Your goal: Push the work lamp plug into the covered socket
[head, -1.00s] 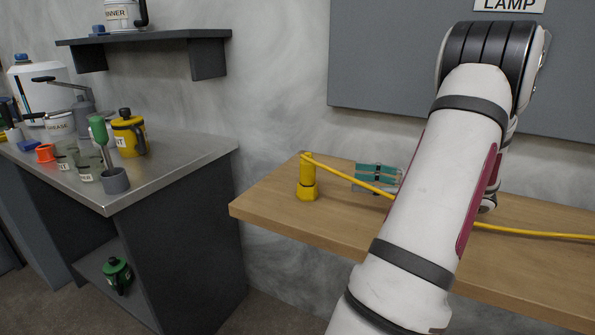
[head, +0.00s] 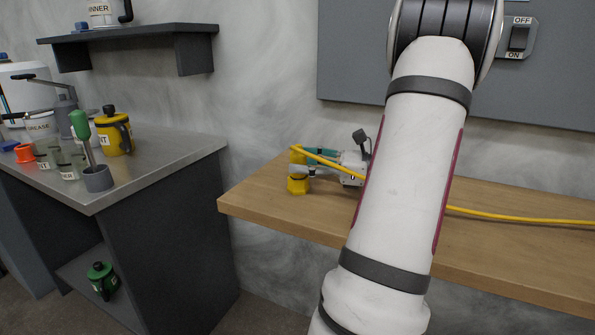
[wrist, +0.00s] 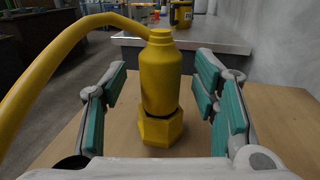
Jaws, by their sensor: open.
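The yellow work lamp plug (head: 298,186) stands upright on the left end of the wooden bench. In the wrist view the plug (wrist: 161,80) has a bottle-like body, a dark ring and a wide hexagonal lower part. A thick yellow cable (wrist: 50,68) bends away from its top to the left. My gripper (wrist: 162,85) is open, with teal-padded fingers on both sides of the plug and visible gaps to each. In the head view one finger crosses in front of the plug. I cannot make out the covered socket; my arm hides part of the bench and wall panel.
The cable runs right along the wooden bench (head: 490,245). A grey wall panel (head: 350,60) carries an OFF/ON switch (head: 518,38). The metal worktable (head: 150,165) at left holds a yellow can (head: 112,135) and jars. A floor gap separates the two tables.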

